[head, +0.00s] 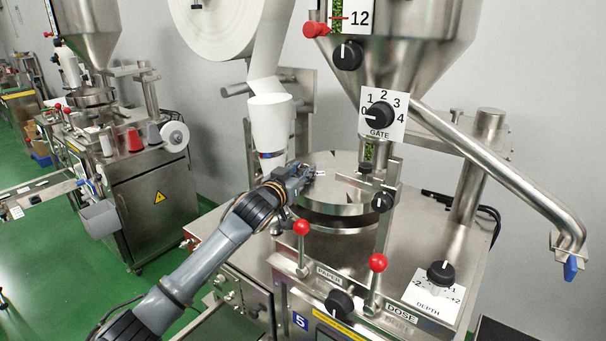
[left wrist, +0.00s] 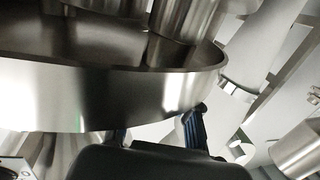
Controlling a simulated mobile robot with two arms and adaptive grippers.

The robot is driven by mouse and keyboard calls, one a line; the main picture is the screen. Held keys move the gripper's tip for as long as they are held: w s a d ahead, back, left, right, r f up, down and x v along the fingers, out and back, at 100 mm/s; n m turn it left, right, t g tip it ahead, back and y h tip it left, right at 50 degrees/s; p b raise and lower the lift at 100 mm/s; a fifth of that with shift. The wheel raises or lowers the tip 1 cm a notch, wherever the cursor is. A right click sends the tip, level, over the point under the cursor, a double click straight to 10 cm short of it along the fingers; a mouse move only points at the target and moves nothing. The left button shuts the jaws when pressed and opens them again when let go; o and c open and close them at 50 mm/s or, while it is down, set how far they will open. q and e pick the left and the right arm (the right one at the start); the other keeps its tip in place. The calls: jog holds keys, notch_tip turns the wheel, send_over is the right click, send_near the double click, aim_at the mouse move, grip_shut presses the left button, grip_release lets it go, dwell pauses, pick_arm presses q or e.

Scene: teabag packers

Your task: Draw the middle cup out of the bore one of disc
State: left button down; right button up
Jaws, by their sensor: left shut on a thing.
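In the head view, the round steel disc (head: 345,204) lies flat on top of the machine, under the hopper. My left gripper (head: 314,174) reaches in from the lower left to the disc's left part, low over its surface. It is shut on a cup, which is mostly hidden by the fingers; I cannot tell how far it stands out of its bore. In the left wrist view, my left gripper (left wrist: 158,135) shows dark at the bottom, below a wide curved steel rim (left wrist: 110,98). My right gripper is not in view.
A white paper cylinder (head: 269,130) hangs just behind the gripper. The hopper with the gate dial (head: 380,115) stands above the disc. Red-knobbed levers (head: 302,228) and (head: 377,263), and the depth dial (head: 440,273), stand in front. A slanted pipe (head: 490,165) runs to the right.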

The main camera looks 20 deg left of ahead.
pick_arm(q)
jog(key=shift+r, duration=0.1)
jog(key=shift+r+b, duration=0.6)
jog(key=s+d+r+b, duration=0.2)
jog(key=s+r+b, duration=0.3)
jog(key=s+r, duration=0.6)
jog(key=shift+s+r, duration=0.3)
jog(key=shift+s, duration=1.15)
